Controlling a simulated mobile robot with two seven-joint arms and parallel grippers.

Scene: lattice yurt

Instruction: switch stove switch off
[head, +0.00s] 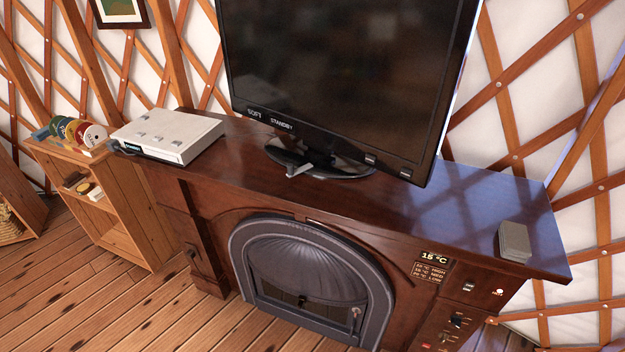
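The stove (312,262) is a dark wooden cabinet with a grey arched metal door, which is closed. On the right of its front is a control panel with a display (434,257) reading 15 °C and a small temperature list below it. A small light-coloured switch (468,287) sits to the right of the display, beside a lit red indicator light (498,292). The switch's exact position is too small to tell. Dark knobs (456,321) and small red parts sit lower on the panel, partly cut off by the bottom edge. Neither of my grippers is in view.
A large television (350,75) showing standby text stands on the cabinet top. A white console (168,135) lies at its left and a small grey box (515,241) at its right end. A wooden shelf (110,195) with discs stands left. The wooden floor in front is clear.

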